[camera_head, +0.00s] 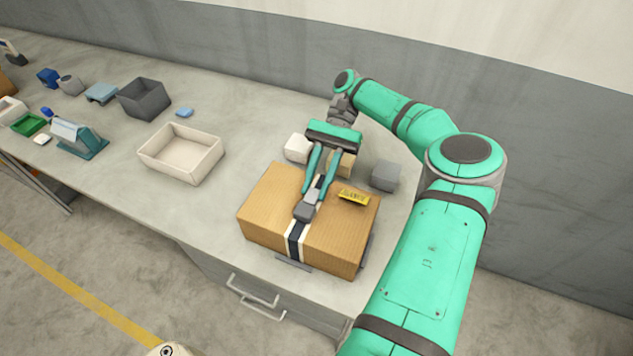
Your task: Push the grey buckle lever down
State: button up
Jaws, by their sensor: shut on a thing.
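A brown cardboard box (268,205) sits on the grey counter near its front edge. A dark strap with white edges (295,240) runs over the box's top and down its front. The grey buckle (305,211) sits on the strap at the top of the box, with its lighter grey lever (311,196) at the rear. My gripper (315,196) reaches in from behind, its two teal fingers on either side of the lever and shut on it. The fingers partly cover the lever, so its exact angle is hard to tell.
A grey block (385,176) and a white block (298,148) stand behind the box. An empty cream tray (207,165) stands left, with bare counter between it and the box.

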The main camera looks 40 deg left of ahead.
jog(key=shift+f, duration=0.2)
dwell(0.5)
jog(key=o, duration=1.1)
jog(key=shift+c, duration=0.2)
